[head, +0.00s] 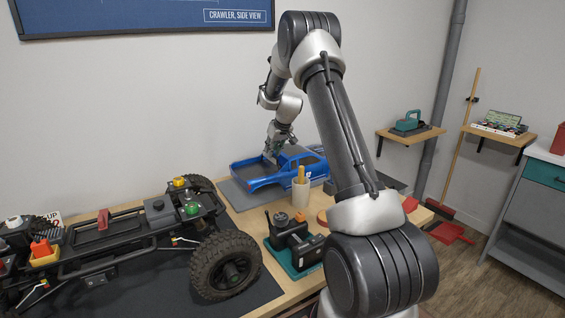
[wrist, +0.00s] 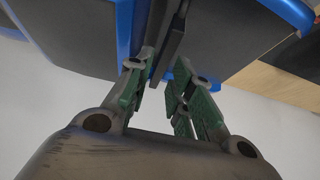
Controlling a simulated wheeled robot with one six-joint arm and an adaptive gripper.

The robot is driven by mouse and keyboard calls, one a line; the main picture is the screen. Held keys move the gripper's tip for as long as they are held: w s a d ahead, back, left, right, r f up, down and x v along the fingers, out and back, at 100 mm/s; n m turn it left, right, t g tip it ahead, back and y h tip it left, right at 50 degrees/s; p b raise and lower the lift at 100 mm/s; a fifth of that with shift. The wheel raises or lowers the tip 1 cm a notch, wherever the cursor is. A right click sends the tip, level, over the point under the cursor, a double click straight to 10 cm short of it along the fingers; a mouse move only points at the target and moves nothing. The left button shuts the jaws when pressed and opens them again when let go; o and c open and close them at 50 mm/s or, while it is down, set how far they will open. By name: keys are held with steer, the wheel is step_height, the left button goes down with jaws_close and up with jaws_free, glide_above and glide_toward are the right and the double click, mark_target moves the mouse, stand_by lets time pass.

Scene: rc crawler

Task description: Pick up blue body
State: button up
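The blue body (head: 262,181), a truck shell with a dark bed and a cab, sits on a grey mat (head: 240,195) at the back of the bench. My gripper (head: 272,155) points down at its bed, at the rear-left part of the shell. In the wrist view, my gripper (wrist: 158,88) has its two green-padded fingers apart, close to the blue body (wrist: 124,30). A dark narrow part reaches into the gap between the fingertips, and a blue edge runs behind them. I cannot tell whether either finger touches the body.
A large crawler chassis (head: 130,232) with big tyres fills the left on a dark mat. A beige cup (head: 300,194) stands just in front of the body. A dark tool on a green base (head: 295,246) is nearer. The wall is close behind.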

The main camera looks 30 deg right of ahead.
steer(key=x, duration=0.5)
steer(key=shift+s+f, duration=0.1)
steer(key=shift+s, duration=0.05)
steer(key=shift+a+f, duration=0.1)
steer(key=shift+f, duration=0.15)
stand_by(0.4)
jaws_close()
